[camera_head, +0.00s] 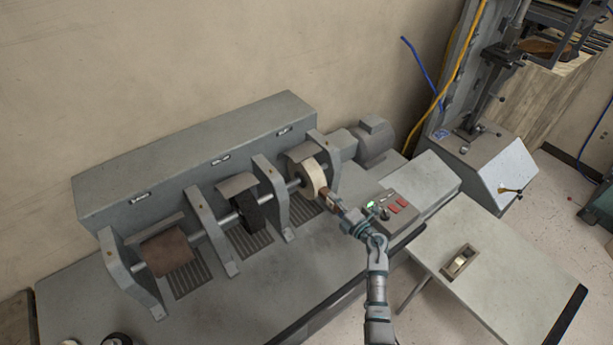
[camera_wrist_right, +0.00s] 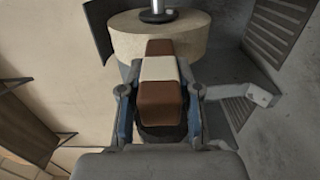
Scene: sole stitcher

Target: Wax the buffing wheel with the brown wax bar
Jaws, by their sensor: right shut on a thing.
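The cream buffing wheel (camera_head: 312,177) sits on the machine's shaft, at the right end of the row. It fills the top of the right wrist view (camera_wrist_right: 185,38). My right gripper (camera_head: 338,209) is shut on the brown wax bar (camera_head: 326,194), which has a pale band around its middle in the wrist view (camera_wrist_right: 160,98). The bar's far end is at the wheel's rim; it looks to be touching, but I cannot be sure. My left gripper is not in view.
A black wheel (camera_head: 248,212) and a brown roller (camera_head: 167,252) share the shaft, between grey brackets. A control box (camera_head: 391,206) with red buttons and a green light stands right of my gripper.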

